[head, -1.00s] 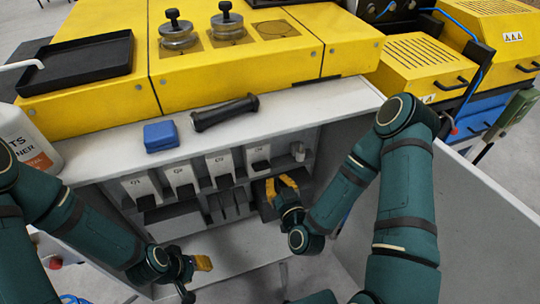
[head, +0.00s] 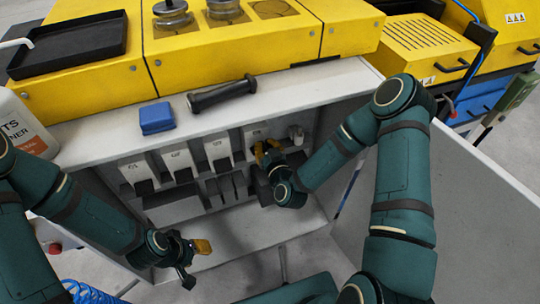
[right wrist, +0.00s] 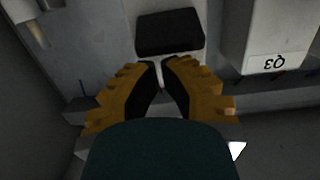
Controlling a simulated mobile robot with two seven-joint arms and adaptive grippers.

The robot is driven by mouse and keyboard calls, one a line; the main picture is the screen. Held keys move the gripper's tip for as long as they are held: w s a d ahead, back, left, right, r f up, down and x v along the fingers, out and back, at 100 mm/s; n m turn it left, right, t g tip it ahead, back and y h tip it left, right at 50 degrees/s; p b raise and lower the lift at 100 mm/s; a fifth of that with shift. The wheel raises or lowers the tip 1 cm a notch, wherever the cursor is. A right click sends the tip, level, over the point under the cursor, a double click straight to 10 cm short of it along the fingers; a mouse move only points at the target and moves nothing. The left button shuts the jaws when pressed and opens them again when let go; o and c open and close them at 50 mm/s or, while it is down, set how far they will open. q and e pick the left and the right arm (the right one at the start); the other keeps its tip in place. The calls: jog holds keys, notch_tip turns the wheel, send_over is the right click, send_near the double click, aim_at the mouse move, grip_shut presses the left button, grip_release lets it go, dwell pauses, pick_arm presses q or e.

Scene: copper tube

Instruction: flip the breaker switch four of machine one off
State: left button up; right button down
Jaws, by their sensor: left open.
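The breaker panel of the machine (head: 185,200) holds a row of white breakers with black switches. Q4 (head: 253,133) is the rightmost. Its black switch shows in the right wrist view (right wrist: 170,32), just beyond my fingertips with a small visible gap. My right gripper (head: 267,147) is in front of Q4 and hides its lower part. In the right wrist view its yellow fingers (right wrist: 161,64) nearly meet at the tips, with nothing clearly held between them. My left gripper (head: 196,252) is open and empty, low and left in front of the cabinet.
Breaker Q3 (right wrist: 273,64) is close beside my right fingers. A blue box (head: 157,118) and a black handle-like bar (head: 221,95) lie on the white ledge above. The open cabinet door (head: 440,200) stands to the right. Open floor lies in front.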

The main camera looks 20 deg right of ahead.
jog(key=shift+w, duration=0.7)
pick_arm(q)
jog(key=shift+s+f, duration=0.1)
jog(key=shift+f, duration=0.1)
pick_arm(e)
jog(key=shift+f, duration=0.15)
